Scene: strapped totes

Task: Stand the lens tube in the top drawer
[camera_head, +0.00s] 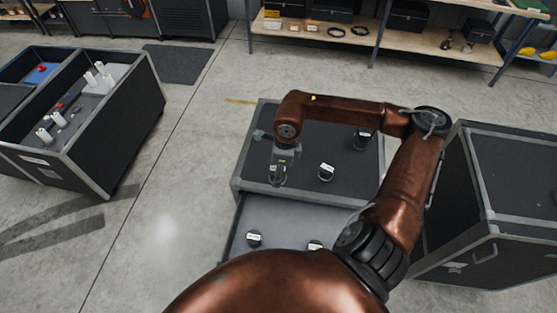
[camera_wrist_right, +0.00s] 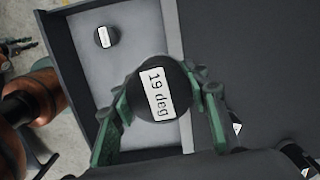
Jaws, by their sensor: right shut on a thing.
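The lens tube (camera_wrist_right: 158,92) is a black cylinder with a white top label reading "19 deg". My right gripper (camera_wrist_right: 160,110) is shut on it, with a green finger on either side. In the head view my right gripper (camera_head: 278,176) points down near the front left edge of the case top (camera_head: 310,135). In the wrist view the tube appears over the open top drawer (camera_head: 290,213); its lower end is hidden, so its height above the drawer floor cannot be told.
The drawer holds two black labelled cylinders, one at the left (camera_head: 254,238) and one partly hidden (camera_head: 315,245). Two more (camera_head: 326,172) (camera_head: 362,142) stand on the case top. A second case (camera_head: 500,180) stands at the right. An open tote (camera_head: 130,110) is at the left.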

